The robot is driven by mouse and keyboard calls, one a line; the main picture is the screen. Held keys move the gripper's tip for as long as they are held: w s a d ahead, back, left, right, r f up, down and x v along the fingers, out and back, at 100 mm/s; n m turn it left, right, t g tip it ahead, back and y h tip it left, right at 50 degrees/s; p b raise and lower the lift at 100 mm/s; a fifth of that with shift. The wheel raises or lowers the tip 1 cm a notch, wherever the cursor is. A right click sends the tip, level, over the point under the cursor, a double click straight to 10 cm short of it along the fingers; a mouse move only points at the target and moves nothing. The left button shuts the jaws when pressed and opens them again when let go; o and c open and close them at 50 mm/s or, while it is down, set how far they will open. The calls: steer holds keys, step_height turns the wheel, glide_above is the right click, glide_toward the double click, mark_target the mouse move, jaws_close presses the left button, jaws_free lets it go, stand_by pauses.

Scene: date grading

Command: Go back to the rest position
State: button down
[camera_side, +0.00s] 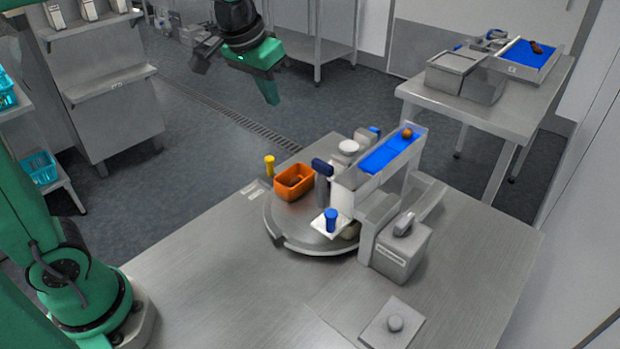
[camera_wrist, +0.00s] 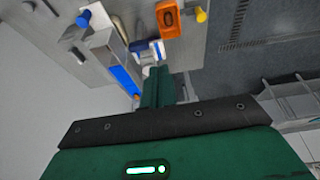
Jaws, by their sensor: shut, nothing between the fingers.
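My green gripper (camera_side: 270,98) hangs high at the upper middle of the side view, shut and empty, above and behind the work table (camera_side: 225,290) and apart from everything on it. In the wrist view my gripper (camera_wrist: 157,72) shows its fingers together in front of the dark wrist plate. A brown date (camera_side: 407,132) sits at the upper end of a blue sloping belt (camera_side: 385,155). An orange bin (camera_side: 301,190) stands on a round metal turntable (camera_side: 305,240); the wrist view shows the orange bin (camera_wrist: 182,20) with something dark inside.
A yellow knob (camera_side: 269,160) and a blue knob (camera_side: 331,216) stand near the turntable. A second table (camera_side: 500,115) holds a blue tray. The table's left front is clear.

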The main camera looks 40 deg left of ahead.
steer(key=s+a+f, duration=0.1)
steer(key=s+f, duration=0.1)
steer(key=s, duration=0.7)
steer(key=s+a+f+t, duration=0.1)
steer(key=s+a+f, duration=0.1)
steer(key=s, duration=0.7)
steer(key=shift+s+a+f+t, duration=0.2)
steer(key=shift+a+f+t, duration=0.1)
steer(key=shift+f, duration=0.3)
